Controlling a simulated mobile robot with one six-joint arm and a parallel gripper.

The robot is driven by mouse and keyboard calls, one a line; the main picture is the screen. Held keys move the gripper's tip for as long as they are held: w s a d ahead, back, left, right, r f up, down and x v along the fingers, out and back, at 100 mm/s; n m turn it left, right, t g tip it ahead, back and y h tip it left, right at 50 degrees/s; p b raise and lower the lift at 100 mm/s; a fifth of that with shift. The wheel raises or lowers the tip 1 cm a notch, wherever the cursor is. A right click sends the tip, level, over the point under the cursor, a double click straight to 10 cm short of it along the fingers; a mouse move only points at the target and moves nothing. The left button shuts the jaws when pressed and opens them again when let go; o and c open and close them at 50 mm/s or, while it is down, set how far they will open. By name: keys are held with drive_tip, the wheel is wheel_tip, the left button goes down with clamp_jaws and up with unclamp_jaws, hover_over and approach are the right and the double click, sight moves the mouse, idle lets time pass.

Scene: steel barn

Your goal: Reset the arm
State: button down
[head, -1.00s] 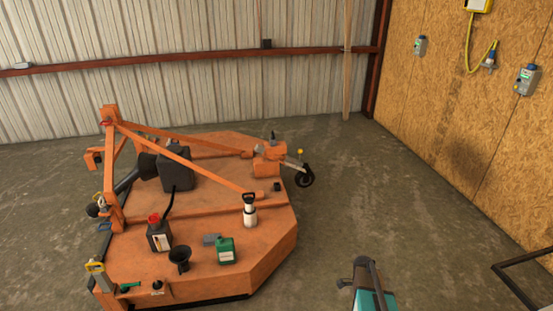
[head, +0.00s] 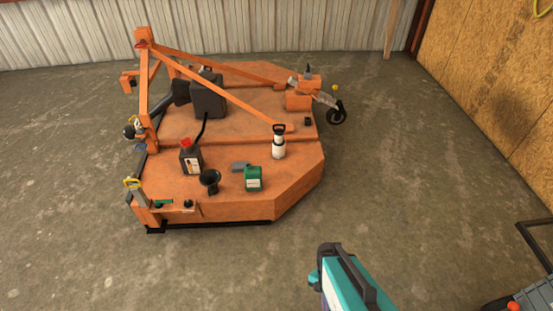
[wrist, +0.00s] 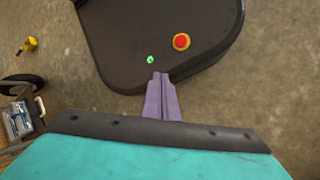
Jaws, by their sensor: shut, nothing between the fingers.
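My gripper (wrist: 160,80) shows in the wrist view with its two purple fingers together and nothing between them. It points at the edge of a dark rounded body with a red button and a small green light, which looks like my own base. Whether the fingertips touch it I cannot tell. In the head view, a teal and dark part of my arm shows at the bottom, right of centre; the fingertips are not seen there.
An orange mower deck (head: 160,210) stands ahead, bearing a dark jug (head: 191,158), a funnel (head: 209,178), a green jug (head: 253,179) and a white sprayer (head: 279,145). A dark-handled cart (head: 537,285) is at lower right. Concrete floor between is clear.

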drive_tip(key=n, duration=0.5)
drive_tip(key=a+n, duration=0.1)
drive_tip(key=n, duration=0.1)
drive_tip(key=shift+s+r+n+y, duration=0.3)
drive_tip(key=shift+s+r, duration=0.05)
drive_tip(key=shift+s, duration=0.05)
idle(0.4)
